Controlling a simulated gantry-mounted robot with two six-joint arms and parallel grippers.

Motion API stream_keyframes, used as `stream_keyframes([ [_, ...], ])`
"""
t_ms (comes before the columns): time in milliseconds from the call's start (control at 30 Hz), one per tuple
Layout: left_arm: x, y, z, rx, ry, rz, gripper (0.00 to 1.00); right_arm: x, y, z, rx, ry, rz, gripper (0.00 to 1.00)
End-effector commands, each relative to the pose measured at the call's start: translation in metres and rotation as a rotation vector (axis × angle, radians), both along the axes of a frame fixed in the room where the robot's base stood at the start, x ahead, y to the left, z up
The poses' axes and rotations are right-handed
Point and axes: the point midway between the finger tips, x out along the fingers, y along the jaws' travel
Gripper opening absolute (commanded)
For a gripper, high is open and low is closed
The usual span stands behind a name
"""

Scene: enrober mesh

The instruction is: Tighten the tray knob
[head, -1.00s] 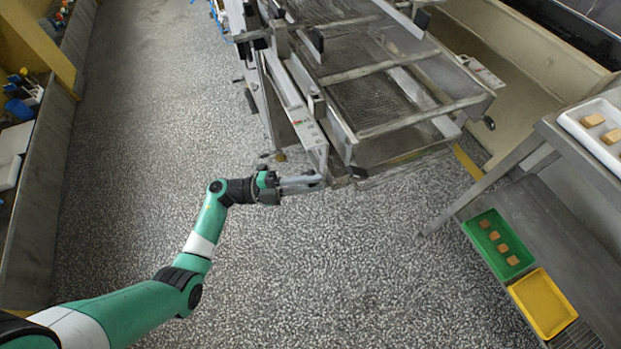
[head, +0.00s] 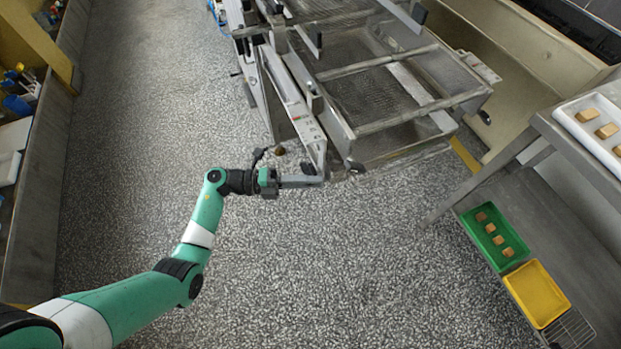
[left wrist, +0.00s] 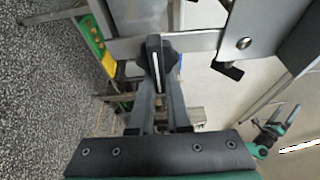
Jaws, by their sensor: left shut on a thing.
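My left gripper (head: 322,179) is at the near lower corner of the steel enrober (head: 322,128). In the left wrist view its two fingers (left wrist: 158,98) are shut on a black knob (left wrist: 155,55) with a pale stripe. The knob sits in front of a flat steel strip (left wrist: 195,43). In the head view the fingers are seen edge-on and hide the knob. A second dark knob (head: 355,167) sits to the right along the tray's near edge (head: 400,160). A green and dark arm end, apparently my right gripper (left wrist: 275,122), shows small at the right of the left wrist view.
A steel stand on the right holds a white tray (head: 590,140) of brown pieces. Its lower shelf has a green tray (head: 493,238) with several pieces and an empty yellow tray (head: 537,293). The speckled floor (head: 300,280) is clear around my left arm.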

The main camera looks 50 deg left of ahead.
Motion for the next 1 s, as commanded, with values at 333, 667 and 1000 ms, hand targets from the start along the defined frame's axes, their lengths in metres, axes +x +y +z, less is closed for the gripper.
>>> stream_keyframes([
  [333,0.0000,0.0004,-0.0030,0.010,0.003,0.003,0.00,0.0000,0.0000,-0.0001,0.000,0.000,0.000,1.00],
  [667,0.0001,0.0004,-0.0016,0.008,0.000,0.002,0.45,0.0000,0.0000,0.0000,0.000,0.000,0.000,1.00],
  [1000,-0.0073,0.0089,0.0009,0.007,0.000,0.005,0.45,0.0000,0.0000,0.0047,0.000,0.000,0.000,1.00],
])
